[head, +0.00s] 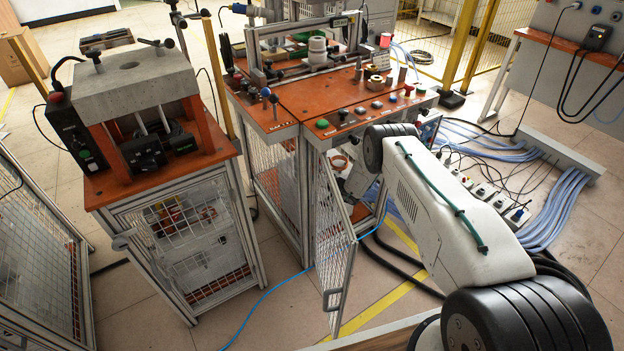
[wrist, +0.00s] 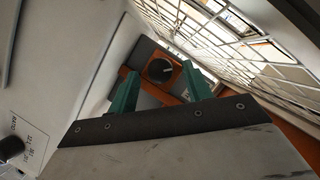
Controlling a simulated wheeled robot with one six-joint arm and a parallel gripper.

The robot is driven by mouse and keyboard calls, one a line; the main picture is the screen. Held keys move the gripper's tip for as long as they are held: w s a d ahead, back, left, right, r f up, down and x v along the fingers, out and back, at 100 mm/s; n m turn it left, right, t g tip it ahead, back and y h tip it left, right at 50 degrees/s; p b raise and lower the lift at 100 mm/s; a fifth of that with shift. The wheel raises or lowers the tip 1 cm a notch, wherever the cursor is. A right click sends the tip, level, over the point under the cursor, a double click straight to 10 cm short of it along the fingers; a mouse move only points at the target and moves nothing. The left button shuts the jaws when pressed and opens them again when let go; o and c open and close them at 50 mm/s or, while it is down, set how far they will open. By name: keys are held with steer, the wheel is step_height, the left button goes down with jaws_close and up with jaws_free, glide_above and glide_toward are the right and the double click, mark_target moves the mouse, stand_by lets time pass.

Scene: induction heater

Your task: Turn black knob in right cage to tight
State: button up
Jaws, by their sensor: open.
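In the wrist view a round black knob (wrist: 160,70) with a small light mark sits on an orange-brown square plate on a dark panel. My gripper (wrist: 158,78) is open, with one green finger to each side of the knob's line of sight. Nothing is between the fingers that I can see gripped. I cannot tell how far the fingertips are from the knob. In the head view my arm reaches into the right cage (head: 292,190) through its open mesh door (head: 333,235). The knob and my fingertips are hidden there.
In the wrist view a white mesh wall (wrist: 245,45) runs close on the right and a grey panel (wrist: 55,70) on the left. Another black knob (wrist: 11,148) with a label is at lower left. The orange worktop (head: 330,108) lies above the cage.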

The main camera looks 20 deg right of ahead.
steer(key=c, duration=1)
steer(key=shift+o, duration=0.2)
steer(key=m+y, duration=0.2)
steer(key=m, duration=0.1)
steer(key=shift+d+f+m+t, duration=0.1)
steer(key=shift+f+m+t, duration=0.2)
steer(key=m, duration=0.1)
steer(key=m+y, duration=0.1)
steer(key=m+t, duration=0.1)
steer(key=m, duration=0.1)
steer(key=shift+s+f+y, duration=0.1)
steer(key=shift+f+y, duration=0.15)
steer(key=shift+y, duration=0.15)
steer(key=m, duration=0.1)
steer(key=m+t, duration=0.1)
steer(key=m, duration=0.2)
steer(key=shift+f+m+t, duration=0.25)
steer(key=shift+m+t, duration=0.05)
steer(key=shift+f+m+t, duration=0.1)
steer(key=shift+m+t, duration=1)
steer(key=shift+m, duration=1.3)
